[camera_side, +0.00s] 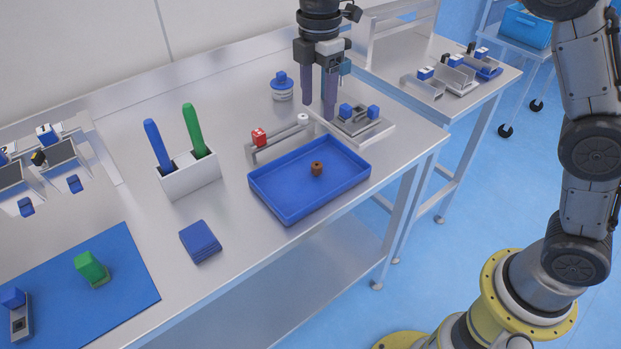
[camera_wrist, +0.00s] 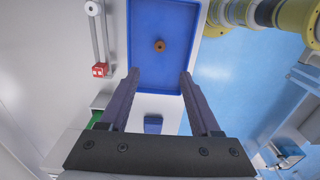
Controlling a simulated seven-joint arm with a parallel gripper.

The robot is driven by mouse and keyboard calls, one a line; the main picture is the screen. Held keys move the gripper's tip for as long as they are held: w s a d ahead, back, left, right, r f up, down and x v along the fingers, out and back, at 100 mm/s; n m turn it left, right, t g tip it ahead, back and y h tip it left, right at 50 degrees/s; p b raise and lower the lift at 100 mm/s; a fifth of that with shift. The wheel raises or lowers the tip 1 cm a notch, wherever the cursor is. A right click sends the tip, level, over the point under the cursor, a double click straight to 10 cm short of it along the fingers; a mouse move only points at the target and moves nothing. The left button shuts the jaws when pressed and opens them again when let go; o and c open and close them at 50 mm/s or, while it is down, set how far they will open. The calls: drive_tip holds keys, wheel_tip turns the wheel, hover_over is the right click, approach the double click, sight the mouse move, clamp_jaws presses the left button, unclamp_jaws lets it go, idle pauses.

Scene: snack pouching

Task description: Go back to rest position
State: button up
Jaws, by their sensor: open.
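My gripper (camera_side: 319,103) is open and empty. In the side view it hangs above the steel table, over the back right corner of the blue tray (camera_side: 262,180) and beside a grey fixture. In the wrist view my gripper's two fingers (camera_wrist: 160,82) are spread apart with nothing between the tips. The blue tray also shows in the wrist view (camera_wrist: 180,60), beyond the fingers. A small brown snack piece (camera_side: 317,168) lies in the tray; it shows in the wrist view too (camera_wrist: 159,46).
A grey fixture with blue knobs (camera_side: 357,125) stands close to my gripper. A red-ended rail (camera_side: 278,140) lies behind the tray.

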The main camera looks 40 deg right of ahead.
drive_tip(key=shift+d, duration=0.1)
drive_tip(key=s+d+r+m+t, duration=0.35)
drive_tip(key=s+d+r, duration=0.65)
drive_tip(key=s, duration=0.4)
drive_tip(key=s+d+f+m+t, duration=0.2)
drive_tip(key=s+f+m, duration=0.7)
drive_tip(key=s+m, duration=0.5)
drive_tip(key=shift+s, duration=0.35)
